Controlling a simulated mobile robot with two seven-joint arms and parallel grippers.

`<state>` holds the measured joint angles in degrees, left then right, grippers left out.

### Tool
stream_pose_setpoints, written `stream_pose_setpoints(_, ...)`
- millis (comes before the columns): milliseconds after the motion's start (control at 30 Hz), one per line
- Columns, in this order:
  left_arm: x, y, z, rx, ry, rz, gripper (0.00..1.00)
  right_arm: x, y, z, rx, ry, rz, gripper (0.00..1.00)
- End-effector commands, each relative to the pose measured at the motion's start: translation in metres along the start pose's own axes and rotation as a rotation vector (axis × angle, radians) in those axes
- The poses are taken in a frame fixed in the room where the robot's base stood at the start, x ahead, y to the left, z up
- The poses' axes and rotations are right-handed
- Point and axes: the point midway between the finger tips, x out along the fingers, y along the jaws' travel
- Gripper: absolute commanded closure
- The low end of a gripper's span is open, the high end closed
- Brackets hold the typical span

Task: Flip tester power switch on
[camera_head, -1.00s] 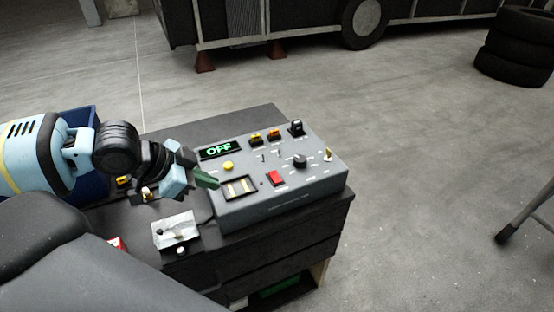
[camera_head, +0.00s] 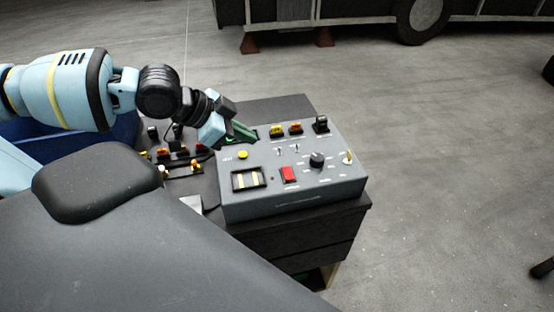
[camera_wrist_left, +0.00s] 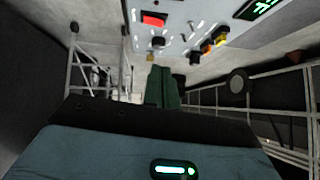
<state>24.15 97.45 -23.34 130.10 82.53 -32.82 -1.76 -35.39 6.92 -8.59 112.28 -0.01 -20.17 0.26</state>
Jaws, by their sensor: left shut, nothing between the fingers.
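The tester (camera_head: 335,184) is a grey sloped box on a dark cabinet. Its red switch (camera_head: 289,174) sits near the front middle; small metal toggles (camera_head: 279,150) stand behind it. The switch's on or off position is too small to tell. The display is mostly covered by my left gripper (camera_head: 244,132), which hovers over the panel's back left, shut and empty, with green fingertips. In the left wrist view the closed fingers (camera_wrist_left: 162,86) point toward the panel, and the red switch (camera_wrist_left: 154,19) and lit green display (camera_wrist_left: 264,7) show at the top. My right gripper is out of view.
Yellow, orange and black connectors (camera_head: 296,128) stand along the tester's back edge. A black knob (camera_head: 317,159) and a yellow button (camera_head: 243,155) rise from the panel. Small parts (camera_head: 174,150) lie left of the tester. Open floor (camera_head: 440,150) lies to the right.

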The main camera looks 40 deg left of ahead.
Motion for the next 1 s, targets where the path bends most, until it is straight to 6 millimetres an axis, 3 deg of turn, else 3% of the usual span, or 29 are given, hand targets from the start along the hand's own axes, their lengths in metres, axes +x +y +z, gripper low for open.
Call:
stream_pose_setpoints(500,0.054,0.002,0.002,-0.004,0.0,0.007,1.0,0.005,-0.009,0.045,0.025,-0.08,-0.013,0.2)
stream_pose_setpoints(933,0.101,0.001,0.0,-0.003,0.003,0.003,1.0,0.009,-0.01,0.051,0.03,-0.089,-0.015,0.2)
stream_pose_setpoints(1000,0.108,0.001,0.009,-0.002,-0.004,0.002,1.0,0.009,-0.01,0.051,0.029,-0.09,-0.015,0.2)
